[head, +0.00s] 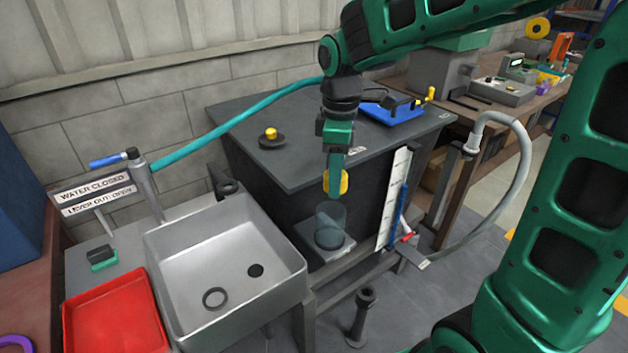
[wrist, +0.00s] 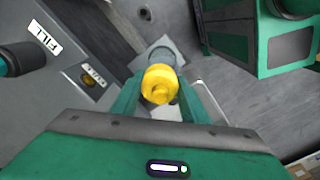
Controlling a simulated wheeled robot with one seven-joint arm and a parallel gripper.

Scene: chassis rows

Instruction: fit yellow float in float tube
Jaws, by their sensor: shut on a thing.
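The yellow float (head: 341,183) is a rounded piece held upright between the fingers of my gripper (head: 335,180). In the wrist view the float (wrist: 160,84) sits between the two green fingertips (wrist: 160,98), which are shut on it. The float tube (head: 330,222) is a clear bluish cylinder standing on a grey plate beside the dark tank. The float appears above the tube's rim, apart from it in the head view. In the wrist view the tube (wrist: 163,54) shows just beyond the float, partly hidden by it.
A dark tank (head: 330,135) with a flat top stands behind the tube. A white scale board (head: 393,200) with a blue strip stands to its right. A grey sink (head: 225,270) and red tray (head: 115,318) are at left. A grey hose (head: 525,165) curves at right.

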